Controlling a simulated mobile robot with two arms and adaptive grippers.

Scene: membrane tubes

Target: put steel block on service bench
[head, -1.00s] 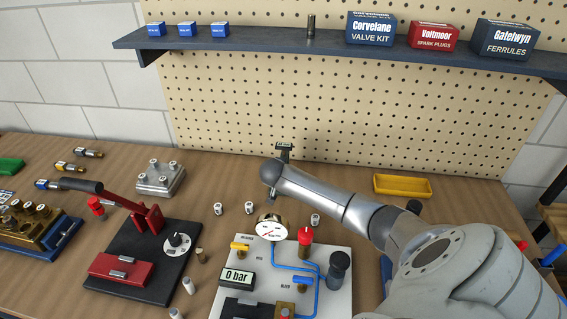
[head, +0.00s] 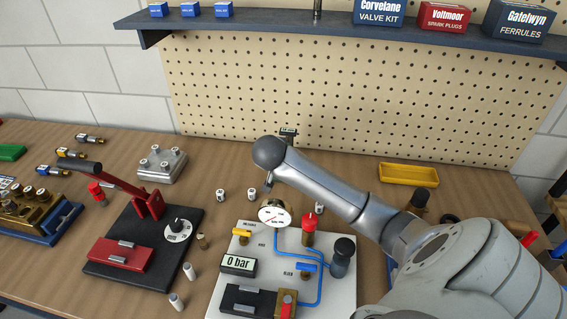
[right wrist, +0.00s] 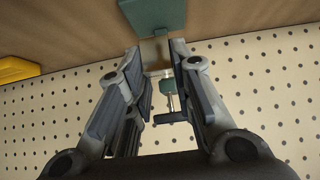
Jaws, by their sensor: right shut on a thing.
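A silver-grey block (head: 162,165) with several round pegs on top stands at the back left of the wooden bench (head: 225,172) in the head view. I cannot tell for sure whether it is the steel block. My right arm reaches across the bench and hides most of its own gripper in the head view. The piece is mostly hidden between the fingers. My left gripper is not in view.
A gauge panel (head: 232,230) and a red-handled press (head: 190,258) stand in front. A yellow tray (head: 408,175) lies at the back right. The shelf (head: 270,27) overhangs the back.

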